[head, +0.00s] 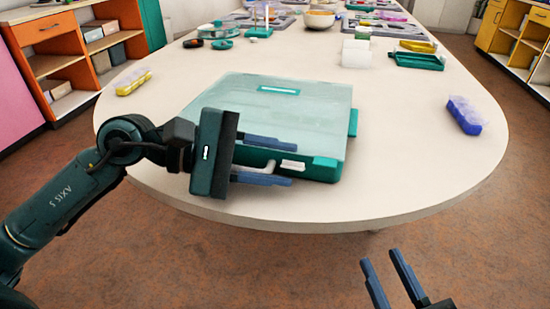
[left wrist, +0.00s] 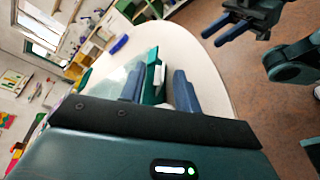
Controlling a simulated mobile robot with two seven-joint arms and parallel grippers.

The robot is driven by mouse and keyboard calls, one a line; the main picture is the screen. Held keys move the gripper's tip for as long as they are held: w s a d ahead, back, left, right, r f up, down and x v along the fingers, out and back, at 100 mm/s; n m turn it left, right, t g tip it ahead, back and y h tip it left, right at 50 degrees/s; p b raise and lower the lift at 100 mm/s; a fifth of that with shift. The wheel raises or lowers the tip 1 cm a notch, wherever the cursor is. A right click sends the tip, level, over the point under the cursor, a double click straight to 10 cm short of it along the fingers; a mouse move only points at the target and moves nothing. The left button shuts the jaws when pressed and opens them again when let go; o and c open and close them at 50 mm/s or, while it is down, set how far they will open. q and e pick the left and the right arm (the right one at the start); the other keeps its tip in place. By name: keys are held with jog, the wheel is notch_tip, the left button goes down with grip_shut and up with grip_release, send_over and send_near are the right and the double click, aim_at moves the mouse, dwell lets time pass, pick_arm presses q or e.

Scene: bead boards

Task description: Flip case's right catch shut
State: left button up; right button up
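The case (head: 310,105) lies on the table with its clear lid down over a teal base. A white catch (head: 292,165) shows on its front side, towards the right; I cannot tell whether it is fully shut. A second pale part (head: 268,166) to its left is partly hidden by my left gripper. My left gripper (head: 297,163) is open at the case's front, one finger over the lid edge and one lower, in front. In the left wrist view the white catch (left wrist: 158,76) shows between the spread fingers. My right gripper (head: 379,266) is open and empty, off the table's front edge.
A yellow bead box (head: 133,82) lies at left and a blue-purple one (head: 464,115) at right. A green tray (head: 417,62) and white containers (head: 356,54) stand behind the case.

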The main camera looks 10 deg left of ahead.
pick_arm(q)
jog(key=shift+d, duration=0.15)
jog(key=shift+c, duration=0.2)
grip_shut()
